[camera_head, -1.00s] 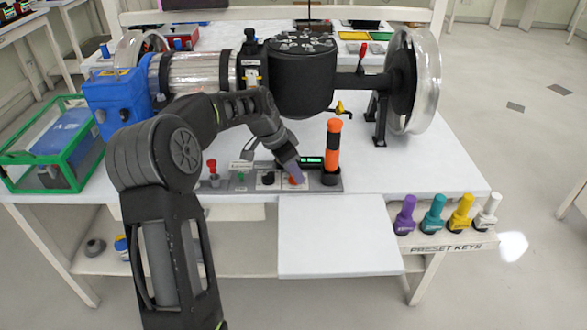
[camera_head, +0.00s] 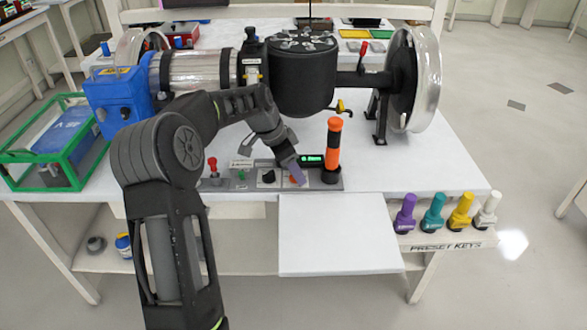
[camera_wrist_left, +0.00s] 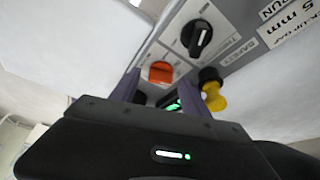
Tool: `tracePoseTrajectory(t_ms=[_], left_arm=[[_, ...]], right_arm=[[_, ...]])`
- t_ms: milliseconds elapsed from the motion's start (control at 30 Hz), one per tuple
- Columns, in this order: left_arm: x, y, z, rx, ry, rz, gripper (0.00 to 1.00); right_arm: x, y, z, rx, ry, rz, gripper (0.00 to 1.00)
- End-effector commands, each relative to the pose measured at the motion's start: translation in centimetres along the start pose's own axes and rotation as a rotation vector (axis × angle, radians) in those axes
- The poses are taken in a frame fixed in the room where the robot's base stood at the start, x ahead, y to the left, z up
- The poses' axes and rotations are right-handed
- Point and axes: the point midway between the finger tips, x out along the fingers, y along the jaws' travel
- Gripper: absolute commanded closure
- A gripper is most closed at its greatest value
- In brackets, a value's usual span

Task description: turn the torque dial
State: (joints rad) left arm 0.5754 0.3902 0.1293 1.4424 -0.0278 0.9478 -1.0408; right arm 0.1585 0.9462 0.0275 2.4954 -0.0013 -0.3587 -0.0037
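The control panel (camera_head: 225,183) lies along the table's front edge, with a black dial (camera_head: 268,177) and an orange dial (camera_head: 296,181). I take the orange dial as the torque dial, but its label is not readable. My left gripper (camera_head: 290,170) points down over the orange dial and partly hides it. In the left wrist view the fingers are apart, with the orange dial (camera_wrist_left: 160,72) showing between them; contact cannot be told. The black dial (camera_wrist_left: 197,38) stands beside it. A lit green display (camera_head: 311,159) is just behind the fingers. My right gripper is not in view.
An orange-and-black handle (camera_head: 333,150) stands upright right of the dial. A large black cylinder (camera_head: 302,80) on an axle is behind my wrist. A red knob (camera_head: 212,168) is on the panel's left. Coloured preset keys (camera_head: 433,215) stand at right. A bare white board (camera_head: 340,240) lies in front.

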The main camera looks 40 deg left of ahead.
Motion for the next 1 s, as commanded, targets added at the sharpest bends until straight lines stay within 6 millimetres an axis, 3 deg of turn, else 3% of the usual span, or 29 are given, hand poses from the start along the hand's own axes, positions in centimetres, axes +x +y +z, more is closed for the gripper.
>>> tracePoseTrajectory(t_ms=[467,1000], left_arm=[[0.1,0.1,-0.1,-0.081,0.001,-0.035,0.45],[0.4,0.4,-0.1,-0.568,0.002,-0.239,0.45]], right_arm=[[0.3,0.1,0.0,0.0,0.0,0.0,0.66],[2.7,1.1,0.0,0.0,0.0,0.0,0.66]])
